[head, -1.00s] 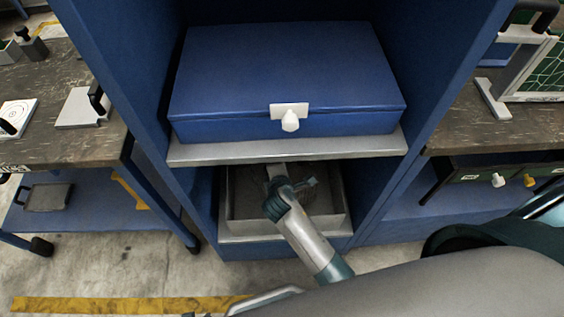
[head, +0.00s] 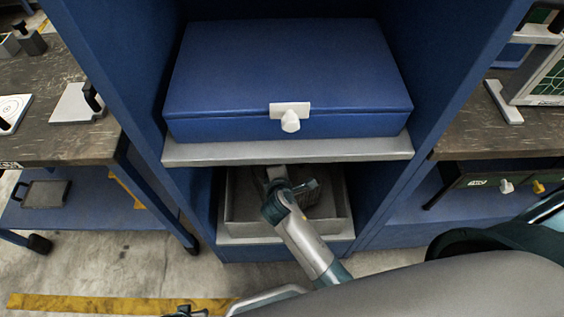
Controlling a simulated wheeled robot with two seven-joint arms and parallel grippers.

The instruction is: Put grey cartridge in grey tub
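The grey tub (head: 238,229) is an open box on the lower shelf of the blue cabinet. My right arm reaches down into the cabinet, and its gripper (head: 284,182) is over or inside the tub. The wrist covers much of the gripper, so I cannot tell whether the fingers are open or shut. A dark grey ribbed shape (head: 322,204) shows inside the tub beside the gripper. It may be the grey cartridge, but I cannot tell whether the gripper touches it.
A blue case (head: 285,70) with a white latch sits on the grey shelf (head: 285,151) just above the tub, leaving little height there. Cabinet walls stand on both sides. Workbenches flank it, with a white plate (head: 75,105) on the left one.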

